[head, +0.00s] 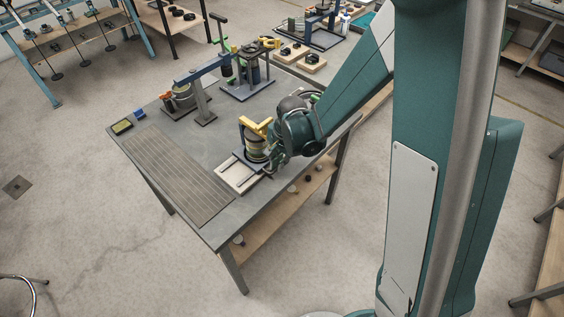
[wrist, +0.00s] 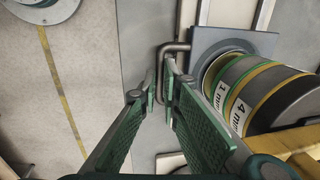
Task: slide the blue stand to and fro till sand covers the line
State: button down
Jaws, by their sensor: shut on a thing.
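The blue stand is a blue-grey square plate (wrist: 240,42) under a stack of round sieves (wrist: 262,95), labelled 1 mm and 4 mm. In the head view the sieve stack (head: 254,146) stands upright near the table's right edge, with a yellow piece (head: 257,127) on top. A bent grey metal handle (wrist: 164,52) sticks out from the plate's side. My gripper (wrist: 160,88) is shut on this handle; in the head view my gripper (head: 276,166) is right beside the stack. A pale, framed tray (head: 237,177) lies under and in front of the stand. I cannot make out sand or line.
A slatted grey panel (head: 175,175) covers the table's near left part. A blue lever frame (head: 200,95) and a dark press (head: 248,82) stand farther back. Small wooden blocks (head: 291,52) lie beyond. The table's edge is close beside my gripper.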

jog(key=s+a+b, duration=0.1)
jog(key=s+a, duration=0.3)
jog(key=shift+s+a, duration=0.35)
jog(key=c, duration=2.7)
grip_release()
jog(key=shift+s+a, duration=0.1)
jog(key=shift+o, duration=0.7)
notch_tip(320, 180, up, 12)
jog(key=s+d, duration=0.1)
jog(key=shift+s+d, duration=0.15)
jog(key=shift+d, duration=0.15)
jog(key=shift+f, duration=0.1)
